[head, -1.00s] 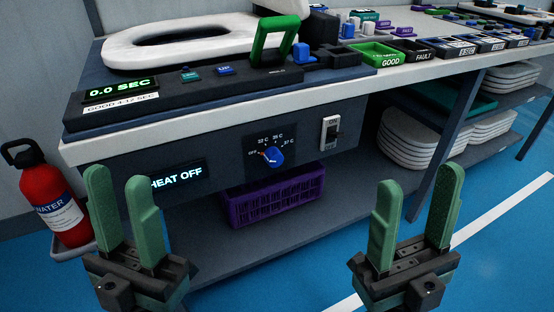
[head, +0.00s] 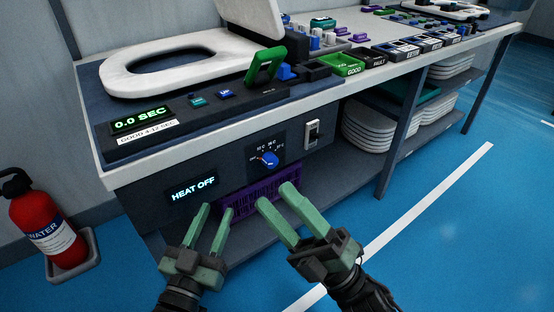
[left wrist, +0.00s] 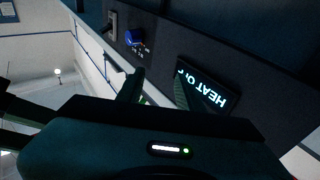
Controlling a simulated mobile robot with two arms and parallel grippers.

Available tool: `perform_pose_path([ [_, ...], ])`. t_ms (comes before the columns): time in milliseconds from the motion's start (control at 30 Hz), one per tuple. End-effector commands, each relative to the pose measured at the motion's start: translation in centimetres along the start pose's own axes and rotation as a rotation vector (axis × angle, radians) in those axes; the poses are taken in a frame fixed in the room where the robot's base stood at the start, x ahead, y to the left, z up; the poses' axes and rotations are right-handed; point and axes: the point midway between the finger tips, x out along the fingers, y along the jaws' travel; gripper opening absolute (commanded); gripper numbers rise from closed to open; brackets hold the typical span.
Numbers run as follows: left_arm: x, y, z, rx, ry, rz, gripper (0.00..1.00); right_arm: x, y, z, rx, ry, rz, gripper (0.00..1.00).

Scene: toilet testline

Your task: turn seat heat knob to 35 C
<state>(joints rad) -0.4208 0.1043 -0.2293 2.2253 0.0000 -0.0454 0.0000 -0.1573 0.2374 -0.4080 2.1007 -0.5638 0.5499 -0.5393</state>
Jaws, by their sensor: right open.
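The blue seat heat knob (head: 269,160) sits on a dark dial plate on the front panel under the bench top. Its white pointer is toward the left side of the dial, near OFF. A display (head: 193,189) left of it reads HEAT OFF. My left gripper (head: 212,216) is open and empty, below the display and left of the knob. My right gripper (head: 276,197) is open and empty, just below the knob and apart from it. The left wrist view also shows the knob (left wrist: 135,37) and the display (left wrist: 205,88), beyond my left fingers.
A switch (head: 312,134) is right of the dial. A purple crate (head: 240,203) stands on the shelf below, partly behind my grippers. The bench edge (head: 150,173) overhangs the panel. A fire extinguisher (head: 45,225) stands at left. Blue floor is free at right.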

Motion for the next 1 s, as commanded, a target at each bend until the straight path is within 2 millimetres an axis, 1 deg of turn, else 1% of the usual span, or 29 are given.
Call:
perform_pose_path([
  [33, -0.1, -0.3, 1.4, 0.003, -0.107, -0.006, 0.36, 0.9, -0.7, 0.7, -0.091, -0.003, -0.064, 0.53],
  [67, -0.3, -0.5, 2.8, 0.004, -0.18, -0.01, 0.36, 1.1, -1.5, 1.1, -0.156, -0.004, -0.107, 0.53],
  [100, -1.0, -0.8, 4.9, 0.005, -0.288, -0.016, 0.36, 1.3, -2.6, 1.9, -0.252, -0.004, -0.168, 0.53],
  [167, -2.7, -1.2, 8.3, 0.006, -0.465, -0.025, 0.36, 1.4, -4.4, 3.4, -0.416, 0.002, -0.267, 0.53],
  [200, -4.2, -1.6, 10.4, 0.006, -0.588, -0.033, 0.36, 1.4, -5.5, 4.5, -0.53, 0.01, -0.333, 0.53],
  [267, -7.1, -2.0, 13.3, 0.004, -0.769, -0.044, 0.36, 1.1, -7.0, 6.4, -0.704, 0.028, -0.429, 0.53],
  [300, -9.2, -2.3, 14.9, 0.002, -0.884, -0.05, 0.36, 0.8, -7.7, 7.7, -0.816, 0.044, -0.486, 0.53],
  [367, -12.5, -2.6, 16.8, -0.002, -1.043, -0.06, 0.36, 0.3, -8.5, 9.5, -0.975, 0.071, -0.563, 0.53],
  [400, -14.6, -2.8, 17.7, -0.005, -1.138, -0.066, 0.36, -0.1, -8.9, 10.7, -1.068, 0.089, -0.608, 0.53],
  [500, -19.1, -3.0, 19.0, -0.012, -1.325, -0.077, 0.36, -0.9, -9.5, 13.1, -1.26, 0.132, -0.692, 0.53],
  [600, -22.0, -3.1, 19.6, -0.017, -1.441, -0.083, 0.36, -1.5, -9.7, 14.6, -1.379, 0.161, -0.74, 0.53],
  [633, -22.5, -3.1, 19.6, -0.018, -1.462, -0.084, 0.36, -1.6, -9.8, 14.9, -1.401, 0.166, -0.75, 0.53],
  [700, -23.3, -3.2, 19.8, -0.02, -1.491, -0.086, 0.36, -1.6, -10.0, 15.3, -1.43, 0.174, -0.76, 0.53],
  [767, -23.5, -3.2, 20.0, -0.02, -1.5, -0.086, 0.36, -1.3, -10.3, 15.6, -1.438, 0.175, -0.762, 0.53],
  [1000, -23.5, -3.1, 20.6, -0.02, -1.498, -0.085, 0.36, 1.6, -12.4, 16.7, -1.436, 0.174, -0.759, 0.53],
])
